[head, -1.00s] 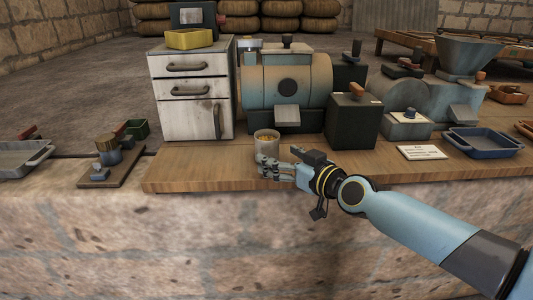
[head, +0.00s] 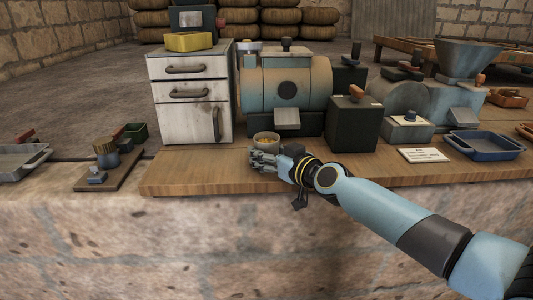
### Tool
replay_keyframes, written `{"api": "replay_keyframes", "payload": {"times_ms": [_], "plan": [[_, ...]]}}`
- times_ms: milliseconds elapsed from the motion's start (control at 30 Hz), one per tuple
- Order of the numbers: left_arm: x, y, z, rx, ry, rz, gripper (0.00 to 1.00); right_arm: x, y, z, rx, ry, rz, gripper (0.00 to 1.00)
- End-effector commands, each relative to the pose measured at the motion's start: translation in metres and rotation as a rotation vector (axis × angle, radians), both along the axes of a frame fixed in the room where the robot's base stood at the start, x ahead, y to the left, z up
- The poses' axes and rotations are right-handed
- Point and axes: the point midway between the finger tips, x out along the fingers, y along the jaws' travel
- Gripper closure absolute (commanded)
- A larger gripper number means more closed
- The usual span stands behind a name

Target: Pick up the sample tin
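The sample tin (head: 266,137) is a small, pale round tin with grainy golden-brown contents. It stands on the wooden board (head: 200,178) in front of the blue-grey drum machine. My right gripper (head: 262,160) comes in from the right, and its fingers are in front of the tin. They hide the tin's lower part, so only the rim and upper wall show. Whether the fingers touch the tin or close on it cannot be told from this side. My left gripper is not in view.
A white drawer cabinet (head: 190,115) stands behind left, with a yellow tray (head: 188,42) on top. The drum machine (head: 285,95) is close behind the tin, and a dark box (head: 354,127) stands to the right. A label card (head: 423,155) and blue tray (head: 485,146) lie further right.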

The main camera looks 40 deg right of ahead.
Motion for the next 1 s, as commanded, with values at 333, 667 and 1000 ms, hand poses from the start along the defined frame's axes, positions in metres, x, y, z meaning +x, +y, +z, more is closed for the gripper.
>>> {"api": "replay_keyframes", "payload": {"times_ms": [333, 667, 1000], "plan": [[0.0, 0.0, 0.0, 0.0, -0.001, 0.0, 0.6, 0.0, 0.0, 0.0, -0.001, 0.0, 0.0, 0.89], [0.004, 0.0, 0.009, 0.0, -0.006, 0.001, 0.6, 0.0, 0.0, 0.011, -0.001, -0.001, 0.0, 0.89], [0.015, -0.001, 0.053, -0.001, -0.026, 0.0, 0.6, -0.018, -0.004, 0.057, -0.004, 0.001, 0.001, 0.89]]}}
